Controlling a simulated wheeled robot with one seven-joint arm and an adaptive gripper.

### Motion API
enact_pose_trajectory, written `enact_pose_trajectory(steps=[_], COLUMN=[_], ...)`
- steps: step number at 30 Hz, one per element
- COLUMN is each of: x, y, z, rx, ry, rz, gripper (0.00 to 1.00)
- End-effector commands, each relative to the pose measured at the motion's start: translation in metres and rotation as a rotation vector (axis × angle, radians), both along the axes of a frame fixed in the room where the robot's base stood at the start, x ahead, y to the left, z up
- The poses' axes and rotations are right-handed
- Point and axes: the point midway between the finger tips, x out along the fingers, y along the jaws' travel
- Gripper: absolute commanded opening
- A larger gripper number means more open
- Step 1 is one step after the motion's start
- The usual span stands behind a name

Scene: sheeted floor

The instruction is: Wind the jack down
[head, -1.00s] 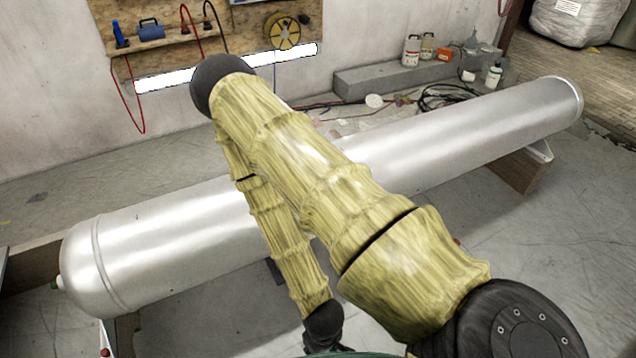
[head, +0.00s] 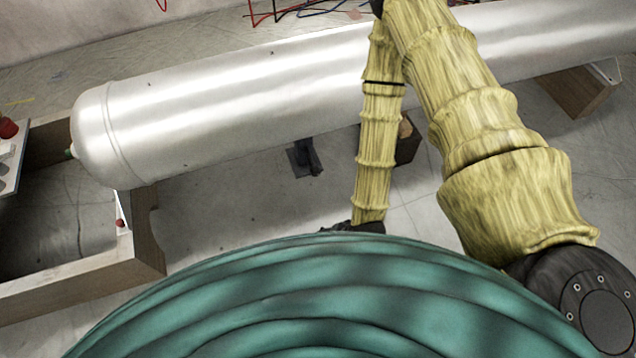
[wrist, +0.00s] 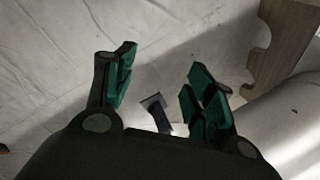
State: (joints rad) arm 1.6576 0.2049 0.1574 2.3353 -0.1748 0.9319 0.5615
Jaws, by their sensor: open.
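A small dark jack-like post on a flat foot (head: 306,157) stands on the floor under the long silver cylinder (head: 230,95) in the head view. I cannot tell whether its top touches the cylinder. A dark piece that looks like the same post (wrist: 157,112) shows beyond my fingers in the wrist view. My gripper (wrist: 160,72) is open, with green pads apart and nothing between them. No crank or handle can be made out.
A notched wooden cradle (head: 145,240) stands at the cylinder's left end and shows in the wrist view (wrist: 285,40). Another wooden support (head: 580,92) is at the right. A wooden block (head: 407,145) is partly behind my arm. The sheeted floor left of the post is clear.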

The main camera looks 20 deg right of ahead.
Motion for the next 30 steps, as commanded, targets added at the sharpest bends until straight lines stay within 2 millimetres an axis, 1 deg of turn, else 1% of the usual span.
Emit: enact_pose_trajectory(steps=[1,9,16,23,30], x=[0.008,0.059,0.104,0.148,0.192], y=[0.004,0.027,0.035,0.031,0.014], z=[-0.026,-0.084,-0.127,-0.165,-0.200], rx=[0.036,0.258,0.472,0.705,0.974], ry=[-0.016,-0.093,-0.149,-0.198,-0.241], rz=[-0.055,-0.364,-0.619,-0.860,-1.082], gripper=[0.54,0.54,0.54,0.54,0.54])
